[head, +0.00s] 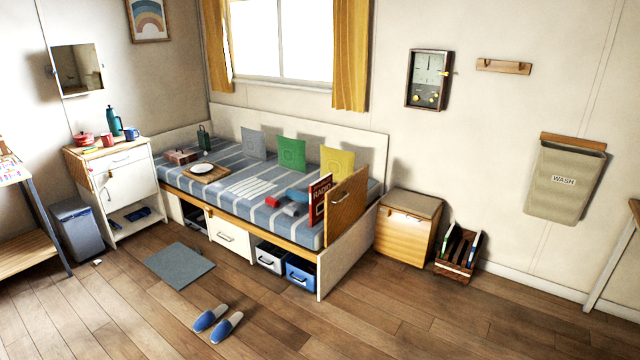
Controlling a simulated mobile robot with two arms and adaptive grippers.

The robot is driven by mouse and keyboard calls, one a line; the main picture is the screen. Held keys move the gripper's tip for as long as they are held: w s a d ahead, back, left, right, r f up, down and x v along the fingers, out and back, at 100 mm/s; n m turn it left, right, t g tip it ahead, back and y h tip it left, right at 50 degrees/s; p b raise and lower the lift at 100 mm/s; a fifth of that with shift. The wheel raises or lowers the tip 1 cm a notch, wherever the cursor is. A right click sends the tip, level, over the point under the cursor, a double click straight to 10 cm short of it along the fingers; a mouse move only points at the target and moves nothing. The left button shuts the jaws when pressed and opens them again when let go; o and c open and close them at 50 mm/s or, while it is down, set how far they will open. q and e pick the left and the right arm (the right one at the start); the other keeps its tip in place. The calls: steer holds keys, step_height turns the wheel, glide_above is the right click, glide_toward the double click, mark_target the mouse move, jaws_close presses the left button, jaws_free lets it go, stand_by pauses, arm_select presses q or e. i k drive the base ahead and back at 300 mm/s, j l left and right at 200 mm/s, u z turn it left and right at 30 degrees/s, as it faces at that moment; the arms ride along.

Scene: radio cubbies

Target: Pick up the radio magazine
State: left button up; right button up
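The radio magazine (319,193) is red with pale lettering that reads RADIO. It stands upright at the front right end of the striped bed (225,189). A wooden panel with a dark handle (346,206) stands just to its right; I cannot tell whether the two touch. Small blue, red and grey items (290,208) lie on the bed to its left. Neither of my grippers is in the head view.
Blue slippers (217,322) and a grey mat (180,265) lie on the floor before the bed. A wooden cabinet (405,235) and a crate (458,252) stand to its right. The floor in front right is clear.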

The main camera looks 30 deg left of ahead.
mark_target(317, 189)
steer(key=i+u, duration=0.5)
steer(key=i, duration=2.3)
steer(key=i+l+u, duration=0.1)
steer(key=l, duration=0.3)
steer(key=i+l+u, duration=0.15)
steer(key=l, duration=0.3)
steer(key=i+l+u, duration=0.1)
steer(key=l, duration=0.35)
steer(key=i+l+u, duration=0.1)
steer(key=l, duration=0.35)
steer(key=i+l+u, duration=0.15)
steer(key=l, duration=0.3)
